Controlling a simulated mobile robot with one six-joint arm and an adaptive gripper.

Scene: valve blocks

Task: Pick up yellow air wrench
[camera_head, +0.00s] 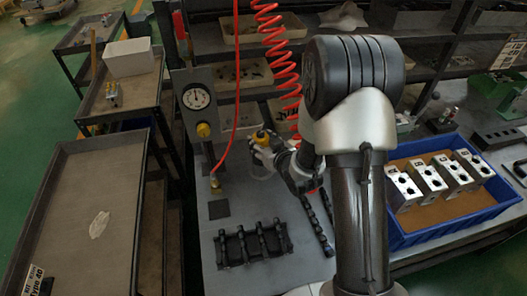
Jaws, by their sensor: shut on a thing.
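The yellow air wrench (261,134) is a small yellow shape left of my arm, near the red coiled hose. My gripper (266,146) is at the wrench, shut on it. The fingers and the lower part of the wrench are small and partly covered by the wrist, so the exact grip is hard to make out. I cannot tell whether the wrench is clear of the bench.
A blue bin (399,238) holds several metal valve blocks (428,177) at the right. A black rack (252,244) lies on the grey bench in front. A pressure gauge (196,97) stands left of the gripper. The red coiled hose (279,47) hangs above. Grey carts stand at the left.

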